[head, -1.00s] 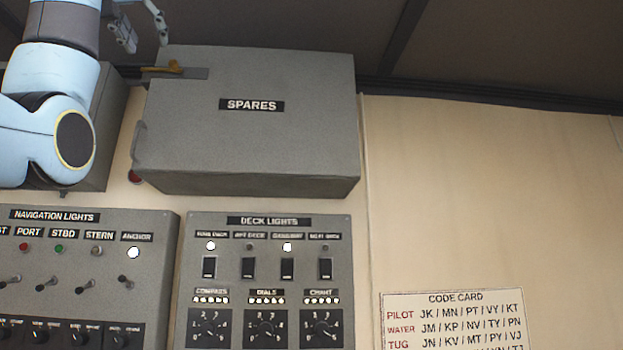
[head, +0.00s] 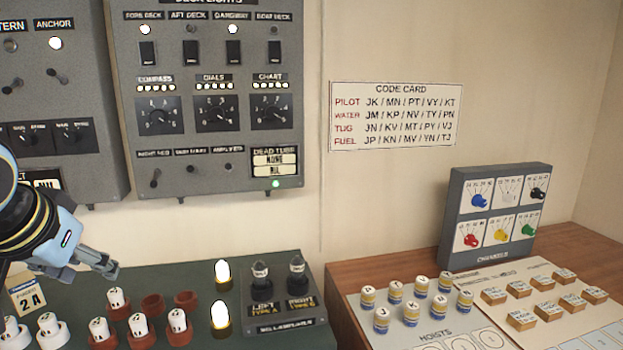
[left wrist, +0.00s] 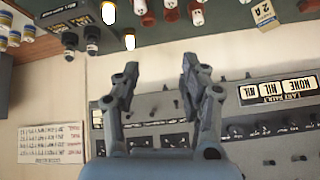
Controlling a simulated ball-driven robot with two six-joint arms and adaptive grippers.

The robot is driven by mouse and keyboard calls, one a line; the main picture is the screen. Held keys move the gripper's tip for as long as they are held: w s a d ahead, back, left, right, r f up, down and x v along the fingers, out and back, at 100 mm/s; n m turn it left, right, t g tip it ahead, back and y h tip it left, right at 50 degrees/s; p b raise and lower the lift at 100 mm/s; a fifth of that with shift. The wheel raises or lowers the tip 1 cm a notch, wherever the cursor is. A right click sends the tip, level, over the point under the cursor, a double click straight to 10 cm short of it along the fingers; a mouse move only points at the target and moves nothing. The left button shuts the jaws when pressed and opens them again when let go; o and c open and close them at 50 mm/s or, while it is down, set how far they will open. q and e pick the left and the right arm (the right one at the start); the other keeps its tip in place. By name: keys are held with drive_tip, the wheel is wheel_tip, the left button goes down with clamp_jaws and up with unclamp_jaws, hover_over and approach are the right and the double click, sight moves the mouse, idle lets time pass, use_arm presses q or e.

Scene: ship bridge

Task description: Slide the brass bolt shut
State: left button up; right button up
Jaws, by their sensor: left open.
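The brass bolt and its SPARES locker are in neither view now. My left gripper (head: 100,265) is at the lower left of the head view, in front of the deck lights panel and above the desk. In the left wrist view, which looks upside down, its two fingers (left wrist: 158,85) stand apart with nothing between them. My right gripper is not in view.
The deck lights panel (head: 213,75) is on the wall. On the desk are white-topped pieces in red holders (head: 140,328), lit lamps (head: 221,315) and two black knobs. A code card (head: 395,117) and a channels box (head: 497,215) are to the right.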

use_arm(q)
drive_tip(key=s+d+f+g, duration=0.1)
drive_tip(key=s+f, duration=0.3)
drive_tip(key=s, duration=0.4)
drive_tip(key=s+d+f+m+g, duration=0.1)
drive_tip(key=s+f+g, duration=0.1)
drive_tip(key=s+f, duration=0.45)
drive_tip(key=s+d+f+g, duration=0.1)
drive_tip(key=s+f, duration=0.2)
drive_tip(key=s, duration=0.6)
wheel_tip(320, 180, down, 36)
drive_tip(key=s+a+f+g+b, duration=0.1)
drive_tip(key=s+a+b, duration=0.15)
drive_tip(key=b, duration=0.85)
drive_tip(key=s+f+b, duration=0.3)
drive_tip(key=s+f, duration=0.3)
drive_tip(key=f, duration=0.3)
drive_tip(key=s+a+f+g+b, duration=0.1)
drive_tip(key=s+f+b, duration=0.3)
drive_tip(key=f, duration=0.5)
drive_tip(key=s+f+b, duration=0.3)
drive_tip(key=s+f, duration=0.5)
drive_tip(key=f, duration=0.1)
drive_tip(key=shift+s+a+n+g+h+b, duration=0.2)
drive_tip(key=shift+n+g+h+b, duration=0.1)
drive_tip(key=shift+h, duration=0.1)
